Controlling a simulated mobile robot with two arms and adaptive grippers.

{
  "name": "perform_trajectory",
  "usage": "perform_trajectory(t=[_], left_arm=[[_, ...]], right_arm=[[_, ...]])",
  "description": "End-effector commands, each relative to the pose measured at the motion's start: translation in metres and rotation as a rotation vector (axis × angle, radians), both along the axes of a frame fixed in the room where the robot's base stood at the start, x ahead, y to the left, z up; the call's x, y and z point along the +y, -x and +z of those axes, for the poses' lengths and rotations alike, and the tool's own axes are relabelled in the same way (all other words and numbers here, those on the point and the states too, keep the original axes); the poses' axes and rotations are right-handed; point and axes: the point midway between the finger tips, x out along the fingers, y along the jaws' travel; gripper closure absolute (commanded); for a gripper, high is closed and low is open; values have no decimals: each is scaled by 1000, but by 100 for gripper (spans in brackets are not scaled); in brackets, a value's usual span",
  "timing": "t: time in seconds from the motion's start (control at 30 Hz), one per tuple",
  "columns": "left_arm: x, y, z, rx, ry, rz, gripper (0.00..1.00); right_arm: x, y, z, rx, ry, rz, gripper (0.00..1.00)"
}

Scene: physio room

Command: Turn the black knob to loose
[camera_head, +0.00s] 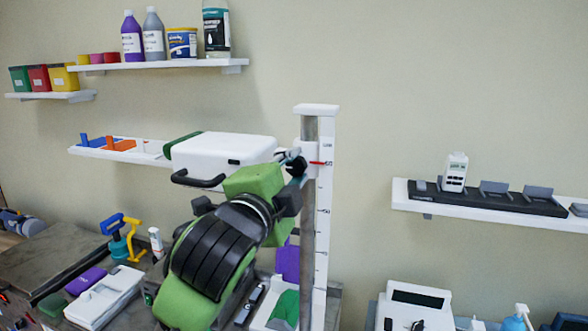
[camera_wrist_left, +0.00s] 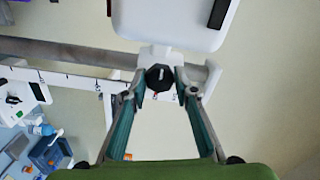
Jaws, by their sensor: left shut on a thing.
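The black knob (camera_wrist_left: 159,77) sits on a white slider block (camera_wrist_left: 157,54) on the upright post. A short pale mark on its face runs roughly up and down in the left wrist view. My left gripper (camera_wrist_left: 161,82) has its teal fingers on either side of the knob, closed on it. In the head view the knob (camera_head: 297,167) shows small and dark beside the fingertips, partly covered by my left gripper (camera_head: 291,160). The post (camera_head: 322,220) carries a printed scale, with a red pointer at the slider's height. Any loose or tight lettering is too small to read.
A white case (camera_head: 225,148) with a black handle is close behind my left gripper. Shelves with bottles (camera_head: 154,36) and a black charging strip (camera_head: 487,198) line the wall. A cluttered table (camera_head: 60,255) stands below left.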

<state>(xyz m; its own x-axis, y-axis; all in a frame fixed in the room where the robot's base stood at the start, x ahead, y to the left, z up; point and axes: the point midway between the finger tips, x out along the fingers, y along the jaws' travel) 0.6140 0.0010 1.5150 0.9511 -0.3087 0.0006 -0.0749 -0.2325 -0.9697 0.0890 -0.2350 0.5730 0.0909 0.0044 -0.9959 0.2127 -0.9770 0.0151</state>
Motion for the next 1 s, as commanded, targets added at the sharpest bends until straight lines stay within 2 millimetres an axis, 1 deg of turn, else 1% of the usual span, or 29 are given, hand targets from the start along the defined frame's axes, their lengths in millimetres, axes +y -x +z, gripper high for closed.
perform_trajectory(t=[0.6, 0.8, 1.0], left_arm=[[0, 0, -2, 183, 550, 1, 95], [0, 0, -2, 228, 690, 2, 95], [0, 0, -2, 259, 785, 2, 95]], right_arm=[[0, 0, 0, 0, 0, 0, 21], [0, 0, 0, 0, 0, 0, 21], [0, 0, 0, -1, 0, 0, 21]])
